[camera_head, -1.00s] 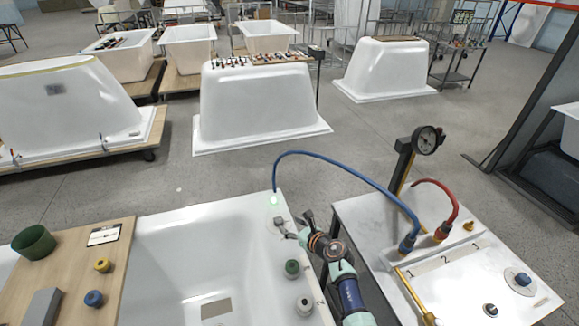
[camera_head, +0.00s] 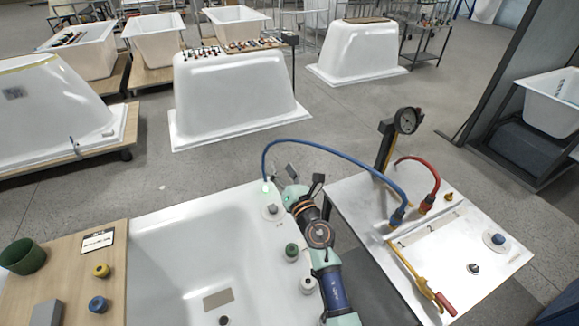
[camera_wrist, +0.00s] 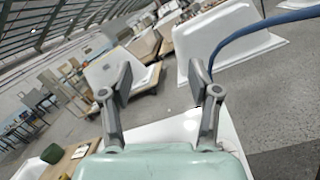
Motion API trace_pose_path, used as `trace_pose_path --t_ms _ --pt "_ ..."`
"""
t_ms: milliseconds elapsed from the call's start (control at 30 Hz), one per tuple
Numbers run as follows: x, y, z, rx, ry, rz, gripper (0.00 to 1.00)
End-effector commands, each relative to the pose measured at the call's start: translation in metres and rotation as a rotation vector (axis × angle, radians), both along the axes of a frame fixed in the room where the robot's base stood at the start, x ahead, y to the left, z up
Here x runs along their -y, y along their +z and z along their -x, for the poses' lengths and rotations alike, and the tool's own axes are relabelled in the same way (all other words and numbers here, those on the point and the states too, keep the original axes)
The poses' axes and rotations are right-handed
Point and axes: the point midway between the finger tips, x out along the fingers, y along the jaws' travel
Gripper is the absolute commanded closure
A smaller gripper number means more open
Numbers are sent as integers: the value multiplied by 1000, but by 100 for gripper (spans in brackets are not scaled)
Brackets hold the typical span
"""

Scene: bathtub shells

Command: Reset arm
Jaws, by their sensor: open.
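My gripper (camera_head: 303,178) is above the right rim of the white bathtub (camera_head: 175,228). Its two grey fingers are spread apart in the wrist view (camera_wrist: 160,80), with nothing between them. My arm comes up from the bottom of the head view beside the rim. A blue hose (camera_head: 330,148) arches behind my gripper, from a green-lit spot on the rim's back corner to the metal table (camera_head: 350,195). It also shows at the upper right of the wrist view (camera_wrist: 262,26).
A grey round fitting (camera_head: 271,211) and a green knob (camera_head: 291,252) sit on the rim. The table carries a gauge (camera_head: 406,120), a red hose (camera_head: 421,163) and a red-handled yellow tool (camera_head: 438,298). A wooden board (camera_head: 75,275) lies left.

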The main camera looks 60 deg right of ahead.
Motion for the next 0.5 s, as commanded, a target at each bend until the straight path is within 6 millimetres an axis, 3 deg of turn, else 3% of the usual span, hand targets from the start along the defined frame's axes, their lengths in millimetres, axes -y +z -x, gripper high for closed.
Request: trace_pose_path --t_ms 200,500 --pt "-8 18 -1 62 1 -22 38" --pt "-8 19 -1 66 0 -23 38"
